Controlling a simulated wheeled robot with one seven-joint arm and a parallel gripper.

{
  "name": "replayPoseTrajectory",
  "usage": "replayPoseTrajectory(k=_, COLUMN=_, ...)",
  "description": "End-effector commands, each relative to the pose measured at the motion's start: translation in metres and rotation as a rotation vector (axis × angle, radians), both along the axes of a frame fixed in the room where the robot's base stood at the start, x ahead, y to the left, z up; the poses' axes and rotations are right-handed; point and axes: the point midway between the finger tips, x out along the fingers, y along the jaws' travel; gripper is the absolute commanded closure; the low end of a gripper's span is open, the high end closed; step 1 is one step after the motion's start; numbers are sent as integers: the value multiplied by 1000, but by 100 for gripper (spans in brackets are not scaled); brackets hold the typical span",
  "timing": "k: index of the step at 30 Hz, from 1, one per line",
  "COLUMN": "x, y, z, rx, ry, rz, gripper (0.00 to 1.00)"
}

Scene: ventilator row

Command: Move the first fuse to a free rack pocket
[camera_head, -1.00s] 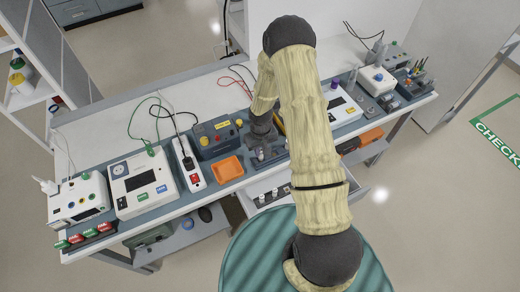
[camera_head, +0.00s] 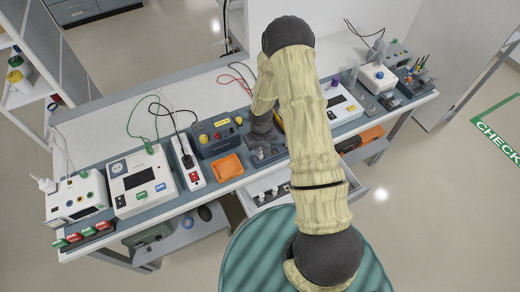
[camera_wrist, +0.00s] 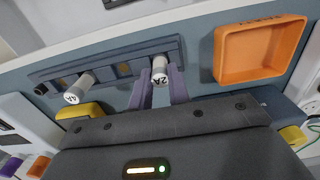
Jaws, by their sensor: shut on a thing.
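My gripper (camera_wrist: 160,92) is shut on a white-capped fuse marked 2A (camera_wrist: 160,66) in the wrist view. The fuse is at the right end of a dark grey-blue rack (camera_wrist: 104,62); I cannot tell how deep it sits in a pocket. A second fuse, marked 4A (camera_wrist: 75,92), stands at the rack's left part. Bare pockets show between the two fuses. In the head view my gripper (camera_head: 264,145) is low over the rack (camera_head: 272,158), and my arm hides part of that area.
An orange tray (camera_wrist: 219,52) lies right of the rack in the wrist view; it is left of my gripper in the head view (camera_head: 228,167). A power strip (camera_head: 187,160) and instruments crowd the bench. An open drawer (camera_head: 252,205) with small white-topped items is below.

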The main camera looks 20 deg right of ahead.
Motion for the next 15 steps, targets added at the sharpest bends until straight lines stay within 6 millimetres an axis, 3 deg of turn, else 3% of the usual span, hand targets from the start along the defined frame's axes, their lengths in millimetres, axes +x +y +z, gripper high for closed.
replayPoseTrajectory(k=8, x=0, y=0, z=0, rx=0, ry=0, rz=0, gripper=100)
replayPoseTrajectory(k=9, x=0, y=0, z=0, rx=0, ry=0, rz=0, gripper=80)
replayPoseTrajectory(k=12, x=0, y=0, z=0, rx=0, ry=1, rz=0, gripper=61)
replayPoseTrajectory(k=15, x=0, y=0, z=0, rx=0, ry=0, rz=0, gripper=57)
